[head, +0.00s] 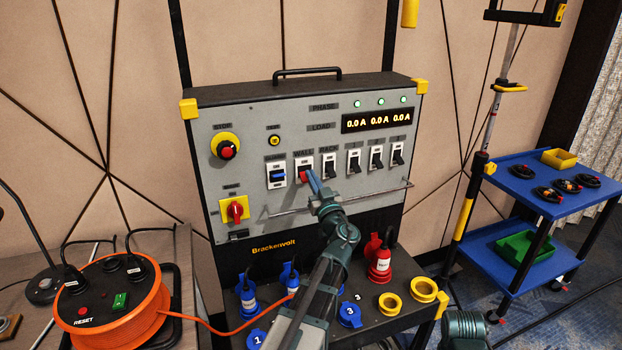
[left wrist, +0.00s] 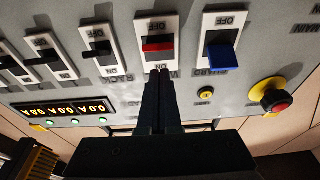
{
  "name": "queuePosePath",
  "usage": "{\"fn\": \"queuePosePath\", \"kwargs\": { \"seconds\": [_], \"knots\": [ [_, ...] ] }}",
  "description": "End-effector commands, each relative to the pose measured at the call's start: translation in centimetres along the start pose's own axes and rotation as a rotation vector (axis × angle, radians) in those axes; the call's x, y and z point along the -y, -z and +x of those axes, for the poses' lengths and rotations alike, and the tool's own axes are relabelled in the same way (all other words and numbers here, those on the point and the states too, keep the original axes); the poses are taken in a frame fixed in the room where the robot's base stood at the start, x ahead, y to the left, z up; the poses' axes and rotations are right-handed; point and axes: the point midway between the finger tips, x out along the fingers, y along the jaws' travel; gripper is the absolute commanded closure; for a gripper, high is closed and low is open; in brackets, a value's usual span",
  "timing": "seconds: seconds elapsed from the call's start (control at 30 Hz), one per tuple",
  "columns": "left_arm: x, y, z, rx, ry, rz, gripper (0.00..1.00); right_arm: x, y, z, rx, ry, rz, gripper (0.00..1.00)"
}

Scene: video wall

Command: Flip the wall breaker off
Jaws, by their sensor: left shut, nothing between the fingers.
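In the left wrist view the red lever (left wrist: 158,46) sits about mid-plate, between OFF at the top and ON at the bottom. I cannot tell for sure which way it is set. My left gripper (head: 311,177) is shut and empty, its tips right at the lower side of this breaker in the head view. In the left wrist view the fingertips (left wrist: 160,74) are at the ON end. Contact is unclear. My right gripper is not in view.
A blue-lever breaker (head: 277,175) and a black-lever one (head: 330,168) flank it closely. A rail (head: 380,192) crosses below the switches. The display (head: 378,120) reads 0.0 A three times. A red knob (head: 235,210) and an orange cable reel (head: 115,300) are left.

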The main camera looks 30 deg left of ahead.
Motion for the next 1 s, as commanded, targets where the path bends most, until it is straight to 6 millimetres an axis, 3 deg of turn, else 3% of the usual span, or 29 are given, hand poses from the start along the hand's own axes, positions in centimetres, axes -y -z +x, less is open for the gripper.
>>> {"fn": "queuePosePath", "kwargs": {
  "seconds": [0.1,0.3,0.37,0.7,1.0],
  "knots": [
    [-0.2,2.0,-0.5,0.000,0.000,0.000,1.00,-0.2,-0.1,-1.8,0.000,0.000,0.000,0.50],
    [-0.7,4.0,-1.3,0.000,0.001,0.001,1.00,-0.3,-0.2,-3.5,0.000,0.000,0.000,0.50],
    [-0.6,2.3,-2.3,0.000,0.002,0.000,1.00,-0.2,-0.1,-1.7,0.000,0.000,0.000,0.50],
    [-0.6,-0.6,-6.5,0.000,0.001,0.000,1.00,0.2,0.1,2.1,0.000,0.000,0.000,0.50],
    [-0.6,-2.2,-9.2,0.000,0.001,0.000,1.00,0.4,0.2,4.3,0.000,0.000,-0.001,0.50]
  ]
}}
